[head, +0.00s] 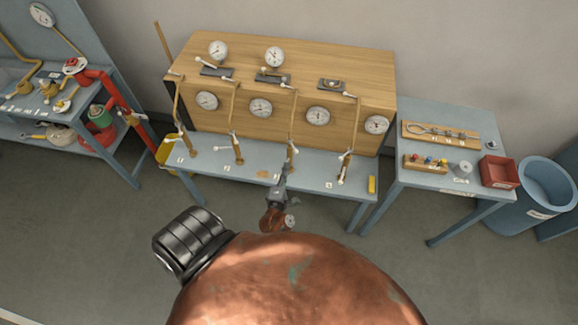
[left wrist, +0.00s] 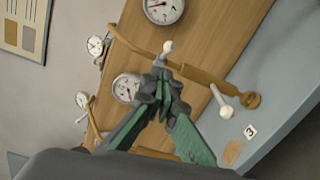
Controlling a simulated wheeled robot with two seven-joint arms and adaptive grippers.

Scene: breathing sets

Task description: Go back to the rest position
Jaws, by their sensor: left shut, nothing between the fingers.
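My left gripper (head: 285,172) is near the front edge of the blue-grey bench (head: 215,165), in front of the third brass pipe and lever from the left. In the left wrist view its green-padded fingers (left wrist: 163,84) are closed together with nothing between them. Beyond the fingertips in that view are a brass pipe (left wrist: 200,76) with a white knob and a white-handled lever (left wrist: 226,111) beside the label 3 (left wrist: 250,131). The gap between fingertips and pipe is hard to judge. My right gripper is not in view.
A wooden gauge cabinet (head: 320,75) with several dials stands on the bench. At right are a side table (head: 412,180) with a red box (head: 498,172) and a blue bin (head: 540,185). At left is a bench with red pipework (head: 110,90). The grey floor (head: 70,230) at left is clear.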

